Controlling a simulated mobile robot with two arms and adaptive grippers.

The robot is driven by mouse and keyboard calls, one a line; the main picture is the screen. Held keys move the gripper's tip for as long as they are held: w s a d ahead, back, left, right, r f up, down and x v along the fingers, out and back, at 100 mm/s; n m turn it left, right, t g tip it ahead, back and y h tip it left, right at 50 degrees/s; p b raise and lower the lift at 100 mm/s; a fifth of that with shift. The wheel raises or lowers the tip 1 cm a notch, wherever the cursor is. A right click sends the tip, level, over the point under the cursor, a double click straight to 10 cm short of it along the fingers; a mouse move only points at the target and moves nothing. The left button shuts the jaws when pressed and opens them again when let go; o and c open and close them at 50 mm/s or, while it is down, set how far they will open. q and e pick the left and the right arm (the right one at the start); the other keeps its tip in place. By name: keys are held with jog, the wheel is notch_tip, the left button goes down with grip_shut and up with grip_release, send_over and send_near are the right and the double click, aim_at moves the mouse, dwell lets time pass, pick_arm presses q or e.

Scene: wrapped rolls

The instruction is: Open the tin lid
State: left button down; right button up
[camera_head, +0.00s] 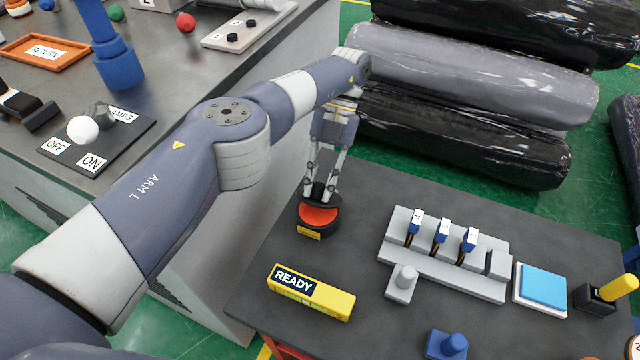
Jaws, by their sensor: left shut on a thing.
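A small round black tin (315,229) with a yellow label on its front stands near the far left part of the dark table. A red-orange surface shows inside its rim. A dark lid (331,201) sits at the tin's back side, partly hidden by my fingers; its exact tilt is hard to tell. My left gripper (321,194) reaches down from above and is shut on the lid. My right gripper is not in view.
A yellow READY block (311,292) lies in front of the tin. A grey rack (445,255) with blue-topped pieces stands to the right, beside a blue pad (541,288). Large wrapped rolls (470,90) lie behind the table. A grey bench (170,60) stands left.

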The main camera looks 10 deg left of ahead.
aim_at(321, 183)
pick_arm(q)
jog(key=shift+w+r, duration=0.2)
jog(key=shift+r, duration=0.05)
jog(key=c, duration=1.4)
grip_release()
jog(key=shift+o, duration=0.2)
notch_tip(321, 183, up, 10)
jog(key=shift+d, duration=0.1)
